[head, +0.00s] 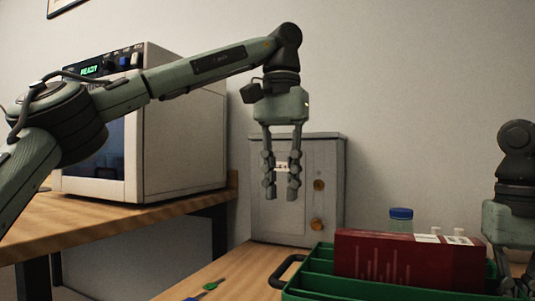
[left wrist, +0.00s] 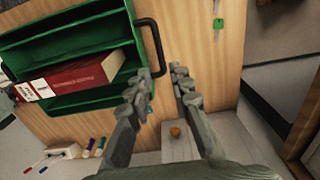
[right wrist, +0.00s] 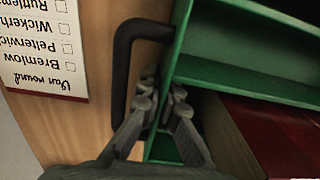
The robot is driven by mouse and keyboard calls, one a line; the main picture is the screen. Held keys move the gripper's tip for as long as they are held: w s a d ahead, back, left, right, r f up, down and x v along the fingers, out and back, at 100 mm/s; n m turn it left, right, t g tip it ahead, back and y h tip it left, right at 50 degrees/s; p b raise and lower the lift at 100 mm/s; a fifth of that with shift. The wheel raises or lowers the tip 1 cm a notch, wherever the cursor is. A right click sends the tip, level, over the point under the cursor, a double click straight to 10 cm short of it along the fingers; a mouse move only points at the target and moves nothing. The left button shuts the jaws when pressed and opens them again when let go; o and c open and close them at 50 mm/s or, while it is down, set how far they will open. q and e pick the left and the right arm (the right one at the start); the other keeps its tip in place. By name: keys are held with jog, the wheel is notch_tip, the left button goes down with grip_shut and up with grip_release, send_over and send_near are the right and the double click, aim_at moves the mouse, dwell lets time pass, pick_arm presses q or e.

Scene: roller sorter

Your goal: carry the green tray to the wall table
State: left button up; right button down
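The green tray (head: 340,289) lies on a wooden bench at lower right in the head view, holding a dark red box (head: 408,259). Its near-left black handle (head: 287,271) also shows in the left wrist view (left wrist: 153,45). My left gripper (head: 282,190) hangs above and behind that handle, fingers down, parted and empty. My right gripper (head: 514,284), partly cut off at the right edge, is low at the tray's other end. In the right wrist view its parted fingertips (right wrist: 164,92) are beside the other black handle (right wrist: 122,75), apparently empty. A wooden table (head: 120,228) stands against the wall at left.
An oven-like appliance (head: 185,140) stands on the left table. A grey box with knobs (head: 325,165) is behind my left gripper. A blue-capped bottle (head: 401,220) stands behind the red box. Small green-and-blue items (head: 212,285) lie on the bench. A paper list (right wrist: 45,50) is near the right handle.

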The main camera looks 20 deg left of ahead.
pick_arm(q)
jog(key=a+r, duration=0.3)
jog(key=a, duration=0.2)
jog(key=shift+a, duration=0.15)
pick_arm(e)
jog(key=c, duration=2.2)
grip_release()
pick_arm(q)
jog(key=shift+s, duration=0.1)
pick_arm(e)
jog(key=o, duration=0.4)
jog(key=shift+c, duration=0.2)
notch_tip(320, 180, up, 14)
